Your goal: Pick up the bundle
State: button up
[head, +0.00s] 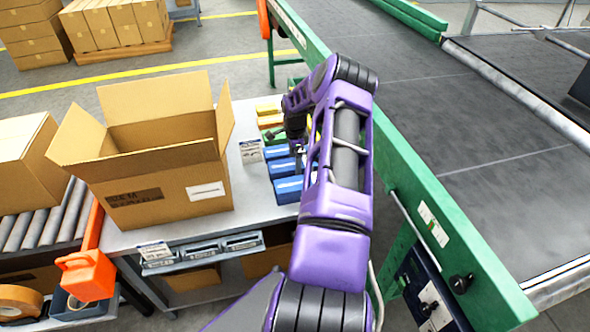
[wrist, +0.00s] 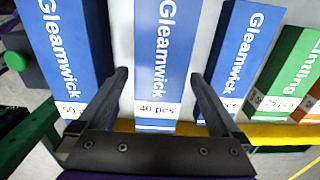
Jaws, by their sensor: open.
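Several flat bundles lie side by side on the grey table. In the wrist view, a blue "Gleamwick" bundle marked 40 pcs (wrist: 165,50) lies between the two fingers of my gripper (wrist: 158,76). The fingers are open and apart, one over each side of it; I cannot tell how far down they reach. A blue bundle marked 50 pcs (wrist: 70,45) is to its left and another blue one (wrist: 232,50) to its right. In the head view, three blue bundles (head: 281,168) show beside my purple arm, which partly hides them and my gripper.
A green bundle (wrist: 285,75) lies past the blue ones. A yellow strip (wrist: 270,133) runs along the bundles' near ends. An open cardboard box (head: 160,190) stands on the table (head: 240,220) at left. The green-framed conveyor (head: 450,230) is close at right.

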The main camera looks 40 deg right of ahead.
jog(key=shift+f, duration=0.45)
jog(key=shift+c, duration=0.2)
jog(key=shift+r, duration=0.1)
jog(key=c, duration=1.5)
